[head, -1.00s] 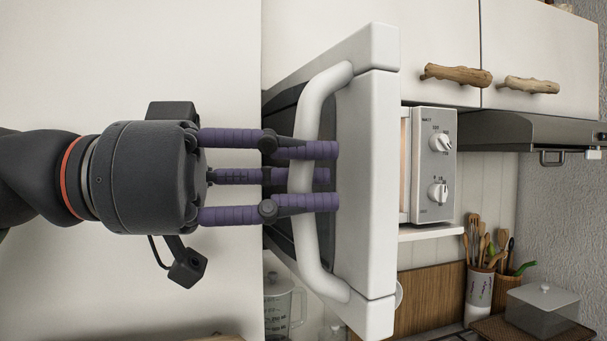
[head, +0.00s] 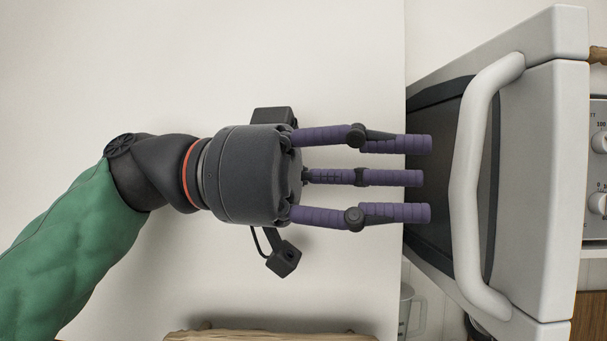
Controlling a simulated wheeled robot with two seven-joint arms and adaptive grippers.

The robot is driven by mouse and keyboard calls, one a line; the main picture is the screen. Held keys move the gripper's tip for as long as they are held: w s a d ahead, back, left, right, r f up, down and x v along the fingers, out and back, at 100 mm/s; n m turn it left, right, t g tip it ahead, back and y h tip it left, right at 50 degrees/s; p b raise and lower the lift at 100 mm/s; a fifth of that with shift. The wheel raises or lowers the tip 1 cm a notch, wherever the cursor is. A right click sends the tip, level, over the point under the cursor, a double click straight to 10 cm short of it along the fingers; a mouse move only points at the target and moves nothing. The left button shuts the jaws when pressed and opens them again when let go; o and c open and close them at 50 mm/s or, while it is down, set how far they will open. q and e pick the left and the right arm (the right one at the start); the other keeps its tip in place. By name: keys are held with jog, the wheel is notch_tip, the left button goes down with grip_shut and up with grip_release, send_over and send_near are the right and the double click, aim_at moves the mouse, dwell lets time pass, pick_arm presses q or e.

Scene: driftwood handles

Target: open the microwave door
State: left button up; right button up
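The white microwave door (head: 542,190) stands at the right of the head view, swung out at an angle, with its dark window facing left. Its curved white handle (head: 468,180) runs top to bottom along the door. My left gripper (head: 426,178) is left of the handle, with its purple fingers straight and spread. The fingertips stop short of the handle, in front of the dark window, and nothing is between them. The microwave's control panel (head: 597,150) with knobs shows partly at the right edge. My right gripper is not in view.
A pale flat cabinet front (head: 200,60) fills the left and middle behind my arm. A driftwood handle (head: 270,335) lies along the bottom edge. A clear measuring jug (head: 412,315) shows partly below the door.

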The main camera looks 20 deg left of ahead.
pick_arm(q)
jog(key=s+a, duration=0.1)
jog(key=a, duration=0.6)
jog(key=shift+d, duration=0.1)
dwell(0.5)
